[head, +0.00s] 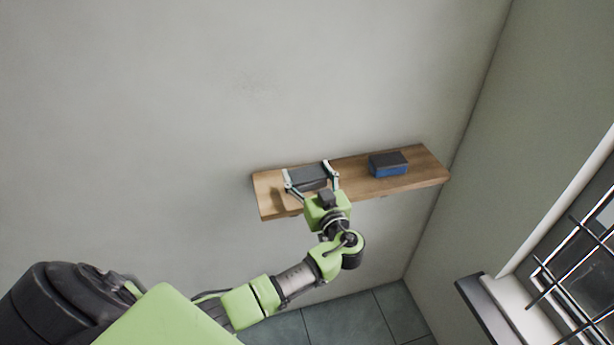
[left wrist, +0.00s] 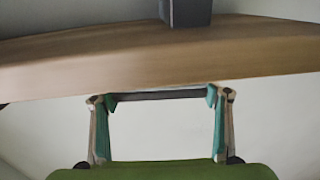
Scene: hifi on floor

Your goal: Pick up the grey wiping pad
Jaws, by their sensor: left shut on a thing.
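The grey wiping pad (head: 308,178) is a dark grey block over the left part of the wooden shelf in the head view. My left gripper (head: 311,174) has one finger on each side of it and is shut on it. In the left wrist view the pad (left wrist: 160,95) shows as a thin dark strip between the two fingertips (left wrist: 162,98). I cannot tell whether the pad touches the shelf or hangs just above it. My right gripper is not in view.
The wooden shelf (head: 358,179) is fixed to the grey wall. A blue block with a dark top (head: 388,165) sits on its right part; it also shows in the left wrist view (left wrist: 186,12). A barred window (head: 575,255) is at the right. Tiled floor (head: 345,318) lies below.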

